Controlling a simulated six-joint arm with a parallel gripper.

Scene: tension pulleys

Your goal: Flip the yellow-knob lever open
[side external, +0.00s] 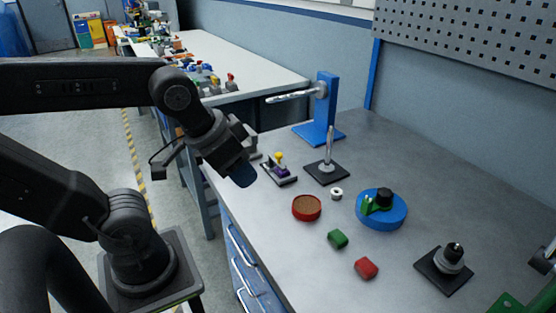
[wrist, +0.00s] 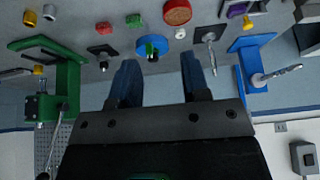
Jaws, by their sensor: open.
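The yellow-knob lever (side external: 279,158) rises from a small dark and purple fixture (side external: 279,174) near the left edge of the workbench. In the wrist view its purple body (wrist: 238,10) and yellow knob (wrist: 248,22) show near the top right edge. The lever's exact angle is too small to tell. My gripper (side external: 243,176) hangs left of the fixture in the side view, apart from it. In the wrist view my gripper (wrist: 160,62) has its two blue fingers spread with nothing between them.
A blue stand (side external: 325,110) with a silver rod and a black plate with an upright rod (side external: 328,165) stand close to the fixture. A red round dish (side external: 307,208), white ring (side external: 336,194), blue disc (side external: 382,212), green block (side external: 338,239) and red block (side external: 366,268) lie nearer the camera.

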